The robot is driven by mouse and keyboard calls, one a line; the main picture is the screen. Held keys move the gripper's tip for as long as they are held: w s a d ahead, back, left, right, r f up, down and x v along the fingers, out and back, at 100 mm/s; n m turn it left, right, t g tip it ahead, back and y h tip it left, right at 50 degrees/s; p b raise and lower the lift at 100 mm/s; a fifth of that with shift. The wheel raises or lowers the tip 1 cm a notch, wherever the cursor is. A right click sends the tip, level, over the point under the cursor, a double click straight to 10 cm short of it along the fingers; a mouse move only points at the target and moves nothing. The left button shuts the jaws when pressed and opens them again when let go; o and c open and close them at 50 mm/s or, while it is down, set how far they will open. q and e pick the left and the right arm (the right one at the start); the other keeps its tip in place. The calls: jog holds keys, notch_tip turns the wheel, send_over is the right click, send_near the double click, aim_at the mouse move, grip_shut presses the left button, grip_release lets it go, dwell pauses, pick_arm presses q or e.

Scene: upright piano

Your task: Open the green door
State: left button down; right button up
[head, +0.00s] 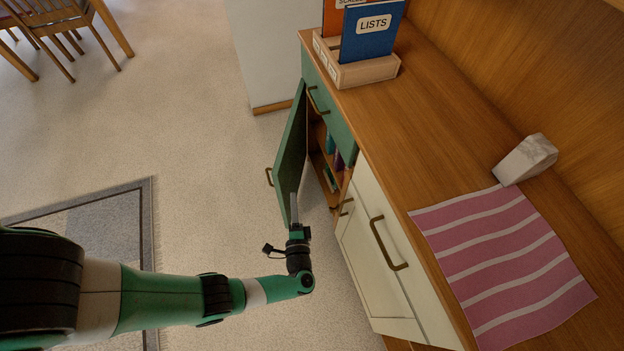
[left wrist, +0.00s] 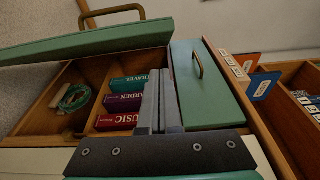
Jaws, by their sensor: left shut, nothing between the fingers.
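The green door (head: 291,150) of the cabinet stands partly open, swung out to the left, with its brass handle (head: 269,177) on the outer face. In the left wrist view the door (left wrist: 90,46) crosses the upper left, with its handle (left wrist: 112,13) above. My left gripper (head: 294,207) is shut and empty. It is by the door's near free edge, on the inner side; I cannot tell whether they touch. In the left wrist view its fingers (left wrist: 158,100) point toward the open cabinet. My right gripper is not in view.
A green drawer (left wrist: 205,90) sits above the opening. Inside are several books (left wrist: 122,102) and a green coiled item (left wrist: 75,97). White cabinet fronts (head: 375,250) stand nearer. A file box (head: 365,72) and striped cloth (head: 505,262) lie on top. Floor left of the door is clear.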

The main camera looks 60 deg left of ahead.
pick_arm(q)
jog(key=w+d, duration=0.2)
jog(key=w, duration=0.1)
jog(key=b, duration=0.5)
send_over(285, 172)
jog(key=v, duration=0.4)
jog(key=shift+w+d+r+t, duration=0.15)
jog(key=shift+w+r+t, duration=0.15)
jog(key=shift+t, duration=0.1)
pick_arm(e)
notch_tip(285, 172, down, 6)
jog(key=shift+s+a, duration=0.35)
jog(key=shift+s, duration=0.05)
pick_arm(q)
jog(key=shift+s+f, duration=0.1)
